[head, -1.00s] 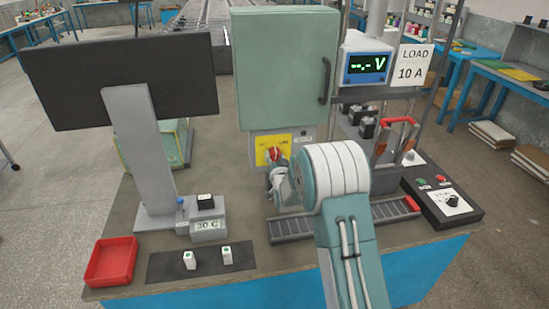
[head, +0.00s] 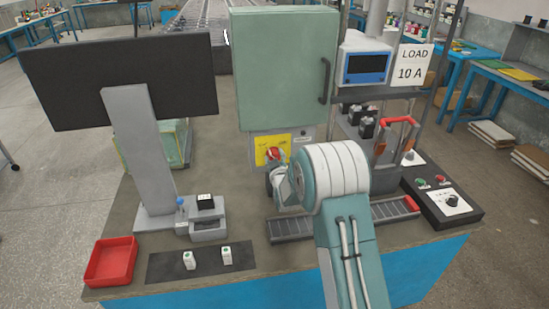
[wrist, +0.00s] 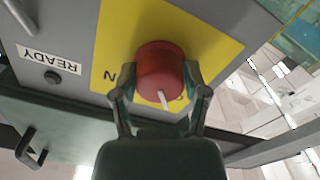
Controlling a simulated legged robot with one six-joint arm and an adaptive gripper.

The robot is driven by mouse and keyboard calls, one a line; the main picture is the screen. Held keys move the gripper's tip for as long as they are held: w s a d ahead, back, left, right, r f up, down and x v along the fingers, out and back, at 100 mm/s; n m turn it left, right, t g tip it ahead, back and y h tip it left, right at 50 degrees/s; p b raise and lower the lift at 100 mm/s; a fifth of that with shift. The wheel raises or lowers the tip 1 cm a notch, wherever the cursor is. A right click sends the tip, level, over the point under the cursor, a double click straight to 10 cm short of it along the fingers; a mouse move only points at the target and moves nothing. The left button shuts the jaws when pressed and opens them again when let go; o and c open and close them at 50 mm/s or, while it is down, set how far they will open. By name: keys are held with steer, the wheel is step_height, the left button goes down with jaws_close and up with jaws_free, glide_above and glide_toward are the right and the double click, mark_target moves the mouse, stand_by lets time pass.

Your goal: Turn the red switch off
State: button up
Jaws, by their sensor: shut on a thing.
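The red switch (wrist: 160,70) is a round knob with a white pointer mark, on a yellow plate (wrist: 205,35) on the grey panel. In the wrist view my gripper (wrist: 160,82) has one finger on each side of the knob and is shut on it. The pointer slants down and slightly right in that view. In the head view the red switch (head: 273,154) shows on the yellow plate below the green cabinet (head: 285,70). My arm hides part of the area just below it.
The meter (head: 367,66) beside the cabinet has a blank screen. A black control box (head: 447,204) stands at the right. A red tray (head: 110,262) and two small white blocks (head: 189,260) on a dark mat lie at the front left. A monitor (head: 122,78) stands at the left.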

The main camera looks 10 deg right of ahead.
steer(key=shift+f+n, duration=0.1)
steer(key=shift+n, duration=0.6)
steer(key=o, duration=1.1)
steer(key=shift+w+a, duration=0.1)
steer(key=shift+o, duration=0.2)
steer(key=s, duration=1.2)
